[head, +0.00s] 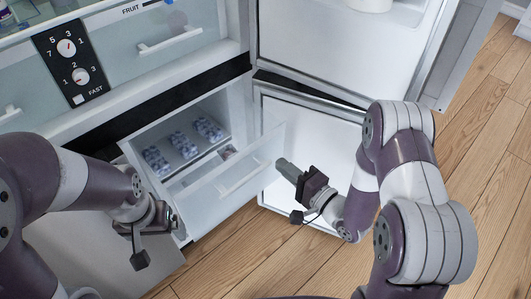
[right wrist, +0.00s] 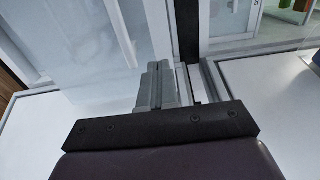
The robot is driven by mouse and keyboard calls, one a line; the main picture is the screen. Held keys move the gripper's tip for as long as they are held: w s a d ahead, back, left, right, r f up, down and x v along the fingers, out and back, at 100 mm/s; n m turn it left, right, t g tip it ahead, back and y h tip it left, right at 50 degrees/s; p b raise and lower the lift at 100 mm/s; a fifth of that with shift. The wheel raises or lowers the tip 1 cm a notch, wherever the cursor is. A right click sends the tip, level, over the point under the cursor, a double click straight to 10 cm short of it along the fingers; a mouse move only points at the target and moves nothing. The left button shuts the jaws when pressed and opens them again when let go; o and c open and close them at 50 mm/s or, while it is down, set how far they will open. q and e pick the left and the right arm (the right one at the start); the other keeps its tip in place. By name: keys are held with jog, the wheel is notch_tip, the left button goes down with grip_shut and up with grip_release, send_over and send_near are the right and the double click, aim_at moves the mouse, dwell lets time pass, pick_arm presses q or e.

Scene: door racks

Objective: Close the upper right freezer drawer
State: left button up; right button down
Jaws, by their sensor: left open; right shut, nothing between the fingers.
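The freezer drawer (head: 236,172) is pulled out of the fridge, with a pale translucent front and a white handle. Several packs of small blue items (head: 185,146) lie inside it. My right gripper (head: 283,164) is shut and empty, its tips close to the right end of the drawer front; I cannot tell whether they touch. Its closed fingers also show in the right wrist view (right wrist: 160,84), beside a pale panel. My left gripper (head: 158,226) is open and empty, low at the left of the drawer; its fingertips are hard to make out.
An open white freezer door (head: 315,135) stands right of the drawer, behind my right gripper. An upper fridge door (head: 345,50) is open above it. A dial panel (head: 70,62) and a fruit drawer (head: 165,40) are above left. Wooden floor (head: 235,250) is clear in front.

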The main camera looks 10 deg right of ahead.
aim_at(257, 145)
jog(key=b+x, duration=0.1)
jog(key=x, duration=0.5)
jog(key=shift+a+f, duration=0.1)
pick_arm(q)
jog(key=shift+f, duration=0.8)
pick_arm(e)
jog(key=shift+w+a, duration=0.3)
jog(key=shift+w, duration=0.25)
